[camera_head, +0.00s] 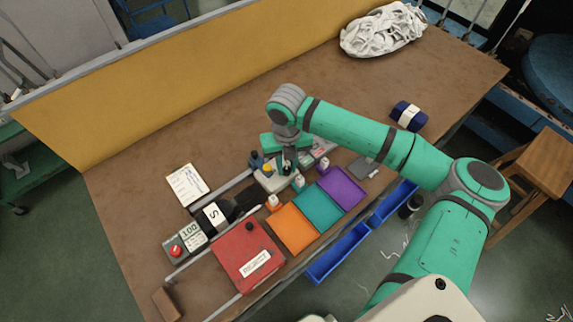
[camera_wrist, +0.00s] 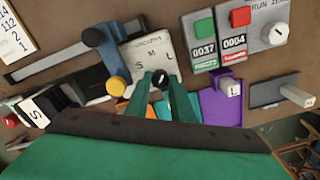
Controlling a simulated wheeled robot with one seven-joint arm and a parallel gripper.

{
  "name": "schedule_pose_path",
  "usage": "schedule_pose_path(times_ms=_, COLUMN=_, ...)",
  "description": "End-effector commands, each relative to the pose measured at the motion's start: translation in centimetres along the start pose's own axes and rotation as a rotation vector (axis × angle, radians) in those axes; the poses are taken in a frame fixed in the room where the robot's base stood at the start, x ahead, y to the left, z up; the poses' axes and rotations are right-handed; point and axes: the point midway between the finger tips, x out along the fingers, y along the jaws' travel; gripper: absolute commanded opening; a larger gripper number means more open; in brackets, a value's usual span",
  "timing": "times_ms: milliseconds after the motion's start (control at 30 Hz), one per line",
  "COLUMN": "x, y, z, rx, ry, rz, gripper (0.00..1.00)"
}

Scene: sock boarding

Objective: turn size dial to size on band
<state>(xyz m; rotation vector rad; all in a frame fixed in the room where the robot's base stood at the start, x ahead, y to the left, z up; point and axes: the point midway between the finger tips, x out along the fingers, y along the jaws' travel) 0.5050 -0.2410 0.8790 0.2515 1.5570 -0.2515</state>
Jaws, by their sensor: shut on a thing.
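The size dial is a dark knob (camera_wrist: 160,79) on a light plate (camera_wrist: 147,48) marked S, M and L. My gripper (camera_wrist: 161,84) is over the plate from above, its two green fingers shut on the knob. In the head view my gripper (camera_head: 287,168) covers most of the dial, and the light plate (camera_head: 268,181) shows beside it. Which letter the knob points to cannot be told. A black sock (camera_head: 230,209) has a white band (camera_head: 214,215) marked S; the band also shows in the wrist view (camera_wrist: 40,109).
A blue clamp (camera_wrist: 103,45) on a grey rail and a yellow knob (camera_wrist: 118,87) stand close left of the dial. Counters (camera_wrist: 203,45) stand right. Orange (camera_head: 295,229), teal (camera_head: 317,208) and purple (camera_head: 342,187) trays and a red box (camera_head: 248,258) lie nearer the front edge.

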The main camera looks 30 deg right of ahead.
Motion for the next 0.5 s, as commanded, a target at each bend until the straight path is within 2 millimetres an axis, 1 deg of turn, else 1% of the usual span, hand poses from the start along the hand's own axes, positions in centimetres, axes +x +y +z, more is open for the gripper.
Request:
schedule_pose_path(times_ms=167, x=-0.1, y=-0.02, z=0.04, rx=-0.134, ry=-0.001, rz=-0.002, gripper=0.0)
schedule_pose_path(times_ms=500, x=-0.12, y=-0.05, z=0.08, rx=-0.455, ry=-0.002, rz=-0.003, gripper=0.0)
